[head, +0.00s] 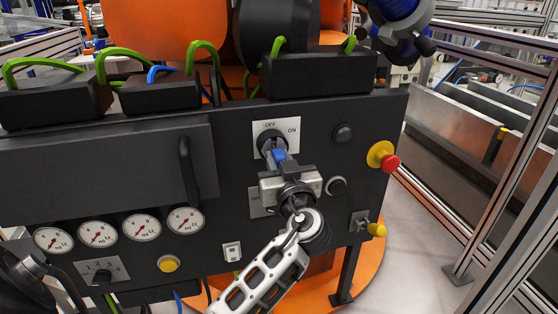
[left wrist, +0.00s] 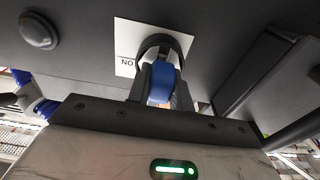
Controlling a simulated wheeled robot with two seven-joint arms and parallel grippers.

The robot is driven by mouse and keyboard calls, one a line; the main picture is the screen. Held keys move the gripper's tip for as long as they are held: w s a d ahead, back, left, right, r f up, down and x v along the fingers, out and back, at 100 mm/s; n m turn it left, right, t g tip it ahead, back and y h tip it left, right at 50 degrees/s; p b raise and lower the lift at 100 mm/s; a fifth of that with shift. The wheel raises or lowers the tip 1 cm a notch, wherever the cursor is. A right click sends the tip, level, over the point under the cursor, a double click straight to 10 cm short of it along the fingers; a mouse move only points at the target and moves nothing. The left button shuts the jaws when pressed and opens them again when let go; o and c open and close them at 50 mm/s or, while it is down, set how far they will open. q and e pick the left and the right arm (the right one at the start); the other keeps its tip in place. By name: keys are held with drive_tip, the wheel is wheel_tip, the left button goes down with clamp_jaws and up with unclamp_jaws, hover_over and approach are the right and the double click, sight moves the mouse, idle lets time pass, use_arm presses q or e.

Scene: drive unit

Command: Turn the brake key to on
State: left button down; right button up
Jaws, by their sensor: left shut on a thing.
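The brake key has a blue handle (head: 278,155) and sits in a round black switch (head: 268,138). The switch is on a white plate (head: 291,123) marked OFF at the top and ON at the upper right. My left gripper (head: 279,165) comes up from below and is shut on the blue handle. In the left wrist view the blue handle (left wrist: 161,84) is between the two fingers, and the plate (left wrist: 125,52) appears upside down. The fingers and handle cover part of the switch, so I cannot tell which mark the key points to.
A red and yellow emergency button (head: 386,157) stands out at the panel's right. A black knob (head: 342,133) and a ringed button (head: 336,186) are near my gripper. A vertical handle (head: 188,170) and several gauges (head: 142,227) are left. Fence posts stand farther right.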

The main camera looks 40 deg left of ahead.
use_arm(q)
drive_tip(key=shift+r+m+p, duration=0.1)
drive_tip(key=shift+m+p, duration=1.15)
drive_tip(key=shift+m, duration=0.55)
drive_tip(key=shift+m+p, duration=0.45)
drive_tip(key=shift+m, duration=0.35)
drive_tip(key=shift+h, duration=0.3)
drive_tip(key=shift+s+a+m+p, duration=0.1)
drive_tip(key=shift+m+p, duration=0.45)
drive_tip(key=shift+m, duration=0.05)
drive_tip(key=shift+m+t+p, duration=0.3)
drive_tip(key=shift+m+p, duration=0.95)
drive_tip(key=shift+m, duration=0.65)
